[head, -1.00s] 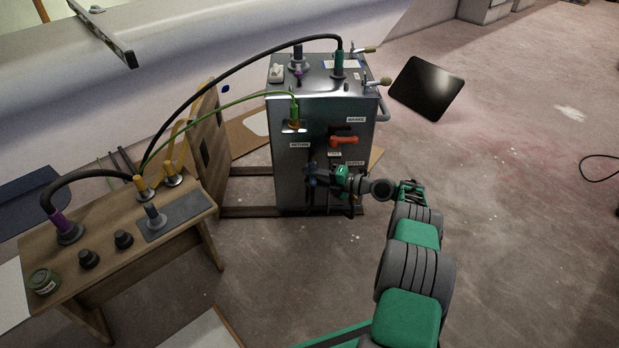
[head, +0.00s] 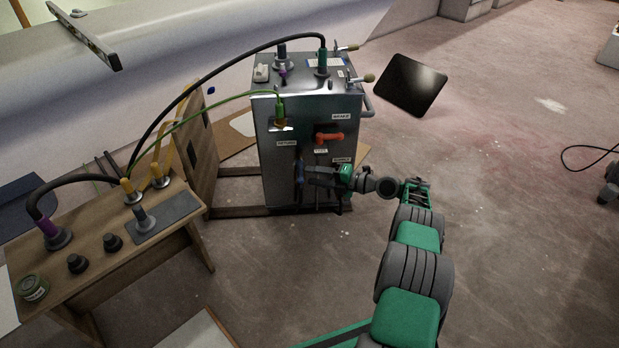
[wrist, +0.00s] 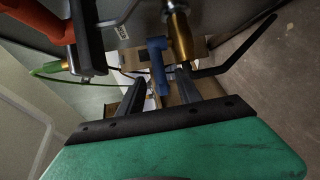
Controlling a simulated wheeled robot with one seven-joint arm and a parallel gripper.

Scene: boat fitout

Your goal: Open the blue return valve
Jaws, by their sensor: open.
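The blue return valve handle (head: 299,173) is on the front of the metal cabinet (head: 275,190), below the RETURN label (head: 287,143). It also shows as a blue bar in the wrist view (wrist: 157,62), upright in the picture. My gripper (head: 306,176) is at the handle, coming from the right. In the wrist view my gripper (wrist: 160,80) is open, with its two dark fingers on either side of the handle's lower end. Contact with the handle cannot be told. My gripper partly hides the valve in the head view.
An orange-red handle (head: 329,138) sits just above my gripper on the cabinet. A brass fitting (wrist: 181,38) and dark bent rods are close by in the wrist view. A wooden bench (head: 75,290) with hoses stands left. The floor to the right is mostly clear.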

